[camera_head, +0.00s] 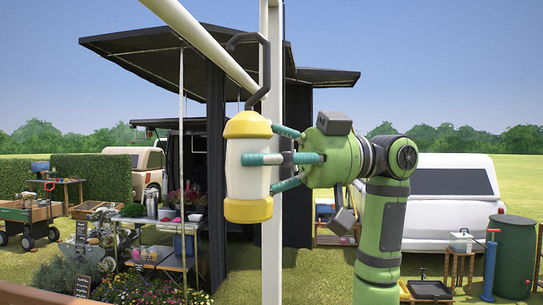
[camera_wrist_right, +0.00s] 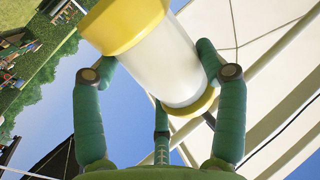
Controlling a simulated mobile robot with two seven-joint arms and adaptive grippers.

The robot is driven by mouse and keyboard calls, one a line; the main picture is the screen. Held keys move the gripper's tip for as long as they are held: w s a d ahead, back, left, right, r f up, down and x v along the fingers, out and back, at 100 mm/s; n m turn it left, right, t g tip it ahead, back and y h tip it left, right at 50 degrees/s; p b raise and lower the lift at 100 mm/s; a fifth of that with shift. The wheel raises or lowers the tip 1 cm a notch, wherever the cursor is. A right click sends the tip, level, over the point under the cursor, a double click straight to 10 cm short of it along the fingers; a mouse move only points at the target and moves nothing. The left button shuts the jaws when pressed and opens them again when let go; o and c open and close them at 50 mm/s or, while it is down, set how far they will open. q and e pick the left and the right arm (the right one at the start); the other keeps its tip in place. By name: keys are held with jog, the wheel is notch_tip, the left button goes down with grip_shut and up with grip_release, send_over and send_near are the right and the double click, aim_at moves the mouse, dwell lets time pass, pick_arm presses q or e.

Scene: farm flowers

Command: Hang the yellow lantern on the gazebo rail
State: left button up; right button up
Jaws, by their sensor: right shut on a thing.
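The yellow lantern (camera_head: 248,182) has a pale white body, yellow cap and base, and a dark curved hook (camera_head: 266,62) on top. It hangs upright in the head view. My right gripper (camera_head: 282,159) comes from the right and is shut around the lantern's body. The wrist view shows the green fingers (camera_wrist_right: 162,118) around the lantern (camera_wrist_right: 165,62). The white gazebo rail (camera_head: 208,43) runs diagonally from the upper left. The hook's tip overlaps the rail's upper edge; I cannot tell whether it touches. My left gripper is not in view.
A white gazebo post (camera_head: 271,240) stands right behind the lantern. A dark stall with a black canopy (camera_head: 150,45) is behind it. A table with flowers and pots (camera_head: 160,262) is lower left. A white vehicle (camera_head: 450,190) and a green barrel (camera_head: 514,255) stand at right.

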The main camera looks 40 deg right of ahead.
jog(key=shift+w+a, duration=0.5)
jog(key=shift+w, duration=0.05)
notch_tip(320, 180, down, 3)
jog(key=b, duration=0.2)
jog(key=shift+b, duration=0.3)
jog(key=shift+a+f+b, duration=0.1)
jog(key=shift+f+b, duration=0.25)
jog(key=shift+f, duration=0.1)
dwell(0.3)
jog(key=o, duration=1.7)
jog(key=shift+c, duration=0.5)
jog(key=shift+r, duration=0.1)
